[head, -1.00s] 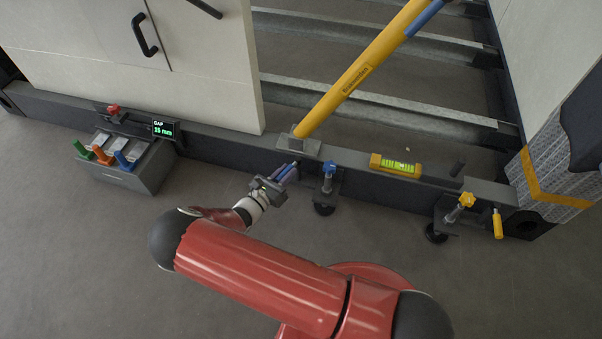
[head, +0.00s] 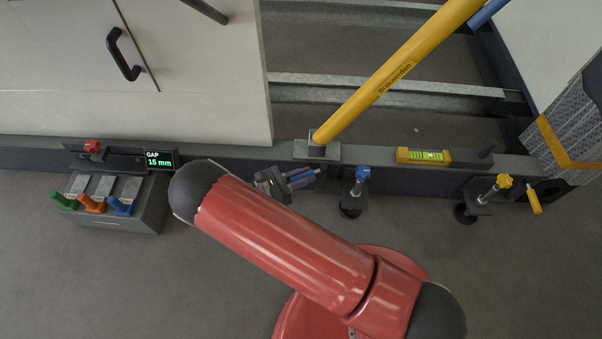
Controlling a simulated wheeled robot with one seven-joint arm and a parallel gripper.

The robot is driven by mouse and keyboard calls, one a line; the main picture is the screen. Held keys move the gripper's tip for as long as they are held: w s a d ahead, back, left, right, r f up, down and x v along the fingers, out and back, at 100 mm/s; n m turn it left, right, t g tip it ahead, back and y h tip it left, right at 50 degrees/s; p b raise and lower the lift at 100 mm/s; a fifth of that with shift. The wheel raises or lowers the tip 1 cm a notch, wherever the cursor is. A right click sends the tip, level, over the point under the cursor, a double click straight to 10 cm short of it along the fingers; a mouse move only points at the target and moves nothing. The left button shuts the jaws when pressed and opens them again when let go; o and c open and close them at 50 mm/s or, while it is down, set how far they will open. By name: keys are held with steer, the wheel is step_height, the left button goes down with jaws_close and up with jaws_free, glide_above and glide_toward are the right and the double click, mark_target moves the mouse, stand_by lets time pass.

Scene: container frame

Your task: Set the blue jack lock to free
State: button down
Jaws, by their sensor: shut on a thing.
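The blue jack (head: 359,188) stands at the frame's lower rail, with a blue star knob on top and a dark round foot below. My gripper (head: 301,179) is just left of it, by the rail's front face. Its jaws are shut on a slim blue piece, which looks like the blue jack lock's handle (head: 303,174). The jaws cover most of this handle, so its exact angle is hard to read. The yellow jack (head: 490,195) is further right, with its yellow lock handle (head: 535,201) hanging down, slightly tilted.
A yellow prop (head: 395,75) slants up from a rail bracket. A yellow level (head: 423,156) lies on the rail. At left are a gap display (head: 160,159) reading 15 mm, a red knob (head: 93,146) and a grey box (head: 140,215) with green, orange and blue handles. Floor in front is clear.

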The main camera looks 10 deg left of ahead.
steer(key=shift+w, duration=0.1)
stand_by(0.4)
steer(key=c, duration=1.3)
jaws_free()
steer(key=shift+a, duration=0.1)
steer(key=v, duration=0.7)
steer(key=shift+a, duration=0.35)
steer(key=shift+r, duration=0.1)
